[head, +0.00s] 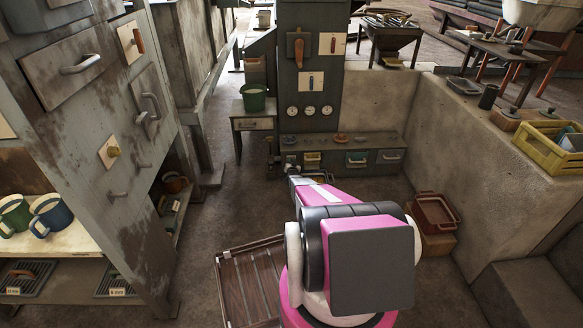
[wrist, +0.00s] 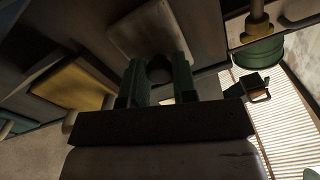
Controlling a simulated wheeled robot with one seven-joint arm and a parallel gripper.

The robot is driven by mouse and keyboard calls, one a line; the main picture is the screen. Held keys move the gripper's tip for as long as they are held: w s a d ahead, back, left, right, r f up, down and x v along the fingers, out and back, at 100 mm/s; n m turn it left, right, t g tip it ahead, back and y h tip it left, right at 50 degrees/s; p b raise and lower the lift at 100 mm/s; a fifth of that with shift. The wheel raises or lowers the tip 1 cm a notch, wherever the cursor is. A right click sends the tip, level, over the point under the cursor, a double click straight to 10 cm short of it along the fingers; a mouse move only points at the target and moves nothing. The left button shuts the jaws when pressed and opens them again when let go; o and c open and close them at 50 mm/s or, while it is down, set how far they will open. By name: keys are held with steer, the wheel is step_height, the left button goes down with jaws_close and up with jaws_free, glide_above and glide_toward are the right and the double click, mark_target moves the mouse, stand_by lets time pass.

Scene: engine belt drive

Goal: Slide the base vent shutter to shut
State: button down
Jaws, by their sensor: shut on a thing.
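In the wrist view the two fingers of my gripper (wrist: 160,85) are closed around a dark round knob (wrist: 159,66). The knob stands in front of a pale grey plate (wrist: 150,30), which I take to be the base vent shutter. How far the shutter stands along its travel cannot be told. In the head view my pink arm reaches toward the left end of the low base unit (head: 335,169) under the engine column (head: 307,85). My arm hides most of the gripper and its contact there.
A yellow panel (wrist: 75,84) is beside the knob in the wrist view. On the base unit are a teal panel (head: 357,158) and a grey panel (head: 390,156). A red crate (head: 434,211) stands right of my arm, and a brown slatted rack (head: 250,285) lies to the left.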

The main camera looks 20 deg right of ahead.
steer(key=c, duration=0.9)
jaws_free()
steer(key=shift+r, duration=0.3)
steer(key=shift+s+f, duration=0.1)
steer(key=v, duration=1)
steer(key=shift+s, duration=0.35)
steer(key=shift+a, duration=0.1)
